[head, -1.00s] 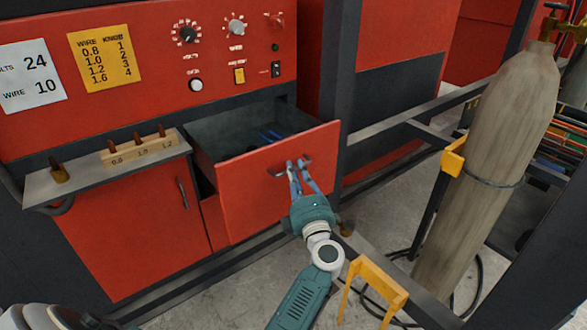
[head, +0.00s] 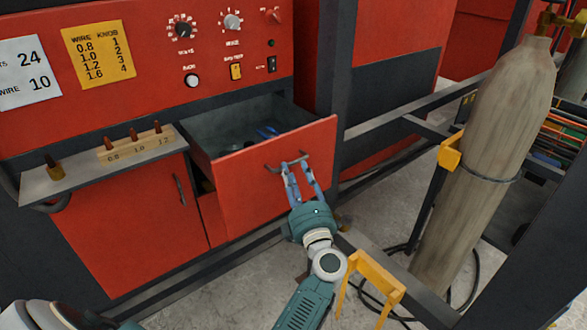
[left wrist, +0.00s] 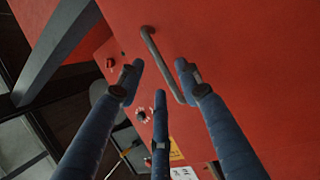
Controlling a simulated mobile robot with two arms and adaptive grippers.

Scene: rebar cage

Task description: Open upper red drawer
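The upper red drawer (head: 262,178) stands pulled out of the red cabinet in the head view, its inside open to view from above. Blue items (head: 267,131) lie in it. A dark bar handle (head: 269,168) is on its front. My left gripper (head: 295,165) is at the handle, with its fingers spread. In the left wrist view the fingers (left wrist: 160,75) are apart, and the handle (left wrist: 165,65) shows between and beyond them, not clamped. Whether any finger touches it I cannot tell. My right gripper is not in view.
A small shelf (head: 75,181) with a wooden block (head: 136,145) of tips juts out left of the drawer. A lower red door (head: 130,225) is beneath it. A gas cylinder (head: 490,160) and a yellow bracket (head: 372,275) stand to the right. Dark frame bars cross the floor.

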